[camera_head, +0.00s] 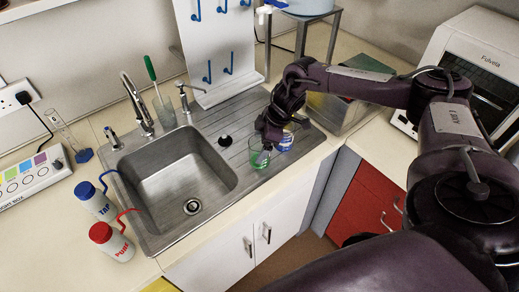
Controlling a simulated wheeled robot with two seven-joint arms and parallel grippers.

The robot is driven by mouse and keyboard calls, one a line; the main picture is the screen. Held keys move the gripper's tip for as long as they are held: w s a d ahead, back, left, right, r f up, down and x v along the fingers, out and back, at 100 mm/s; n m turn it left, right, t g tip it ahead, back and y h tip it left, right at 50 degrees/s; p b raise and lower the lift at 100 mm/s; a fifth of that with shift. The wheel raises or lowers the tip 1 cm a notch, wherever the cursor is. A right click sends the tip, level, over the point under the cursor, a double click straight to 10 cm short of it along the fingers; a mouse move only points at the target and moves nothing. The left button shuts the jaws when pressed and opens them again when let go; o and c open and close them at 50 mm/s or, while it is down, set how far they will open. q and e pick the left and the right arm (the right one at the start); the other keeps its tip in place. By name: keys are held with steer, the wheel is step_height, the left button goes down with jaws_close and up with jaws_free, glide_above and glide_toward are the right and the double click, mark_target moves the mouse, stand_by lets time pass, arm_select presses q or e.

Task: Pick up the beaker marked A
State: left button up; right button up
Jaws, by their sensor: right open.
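Two small beakers stand on the sink's drainboard (236,137). One beaker with green on it (254,158) is at the left, right at my right gripper (265,153). The other beaker with a blue band (285,146) is just right of and behind the gripper. No letter A is readable on either. My right gripper is open and points down at the green beaker, partly covering it. Whether the fingers touch it or are around it, I cannot tell. My left gripper is not in view.
A sink basin (180,183) with a tap lies left of the drainboard. A white peg rack (219,62) stands behind. Blue-capped (96,204) and red-capped (112,243) wash bottles stand at the left. A white Fulvela machine (476,60) stands at the right.

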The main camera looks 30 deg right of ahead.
steer(key=shift+w+a+f, duration=0.1)
steer(key=shift+a+f, duration=0.05)
steer(key=shift+f, duration=0.4)
steer(key=c, duration=1.1)
steer(key=shift+r, duration=0.1)
